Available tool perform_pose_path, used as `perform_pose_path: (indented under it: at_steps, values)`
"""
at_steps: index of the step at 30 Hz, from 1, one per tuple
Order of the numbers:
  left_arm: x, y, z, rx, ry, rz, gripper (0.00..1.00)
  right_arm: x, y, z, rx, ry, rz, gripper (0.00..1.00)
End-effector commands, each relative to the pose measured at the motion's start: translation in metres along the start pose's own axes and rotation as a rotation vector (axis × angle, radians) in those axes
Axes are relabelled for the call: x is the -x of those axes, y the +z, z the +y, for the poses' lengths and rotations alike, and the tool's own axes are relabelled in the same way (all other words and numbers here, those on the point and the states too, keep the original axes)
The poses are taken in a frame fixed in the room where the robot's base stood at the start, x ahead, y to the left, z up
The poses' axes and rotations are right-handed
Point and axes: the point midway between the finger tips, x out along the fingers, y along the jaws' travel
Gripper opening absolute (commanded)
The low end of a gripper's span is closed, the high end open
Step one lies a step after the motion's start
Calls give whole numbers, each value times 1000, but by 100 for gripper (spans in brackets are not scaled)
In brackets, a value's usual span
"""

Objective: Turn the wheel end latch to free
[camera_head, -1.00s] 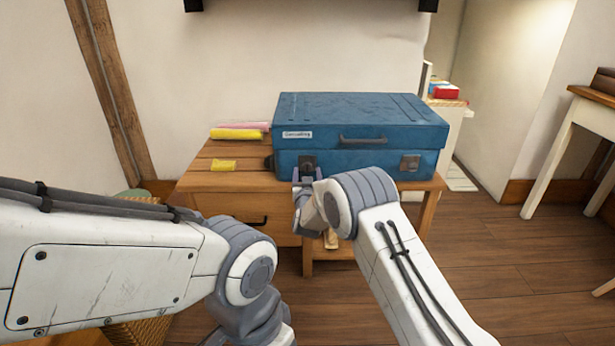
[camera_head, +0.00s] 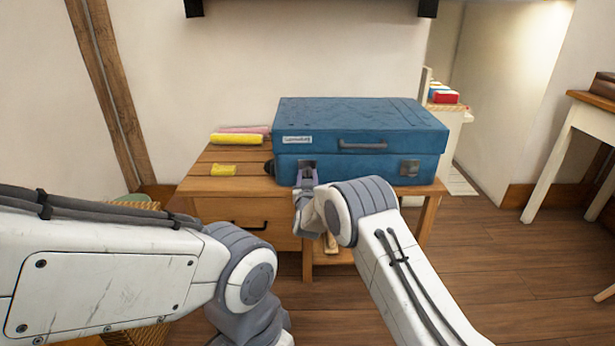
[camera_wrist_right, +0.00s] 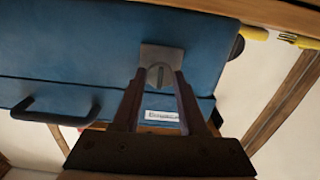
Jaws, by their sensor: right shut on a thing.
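A blue case (camera_head: 360,150) with a handle and a small white label lies flat on a wooden cabinet. Its left front latch, the wheel end latch (camera_head: 306,163), is a grey plate near the dark wheel (camera_head: 269,166). In the right wrist view, the latch's plate (camera_wrist_right: 161,54) bears a round slotted knob. My right gripper (camera_head: 305,176) is shut on this knob, with one fingertip on each side of it. The fingers partly hide the latch in the head view. My left arm crosses the lower left; its gripper is out of view.
The other latch (camera_head: 409,168) is at the case's right front. The wooden cabinet (camera_head: 225,185) also bears a yellow roll (camera_head: 236,139), a pink roll and a small yellow item (camera_head: 223,170). A white-legged table (camera_head: 560,140) stands at the right. The floor between is clear.

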Motion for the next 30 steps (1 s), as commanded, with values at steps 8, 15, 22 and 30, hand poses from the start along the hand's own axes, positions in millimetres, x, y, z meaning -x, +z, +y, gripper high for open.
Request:
perform_pose_path:
  at_steps: [8,15,22,30]
  values:
    - [14,-1,1,0,0,0,96,0,-1,0,166,-1,-3,0]
    - [28,-2,2,0,0,0,96,0,-2,0,388,-1,-2,0]
    - [39,-2,3,0,0,0,96,0,-1,0,606,-1,-3,0]
    - [50,-3,4,0,0,0,96,0,-1,0,862,-1,-2,0]
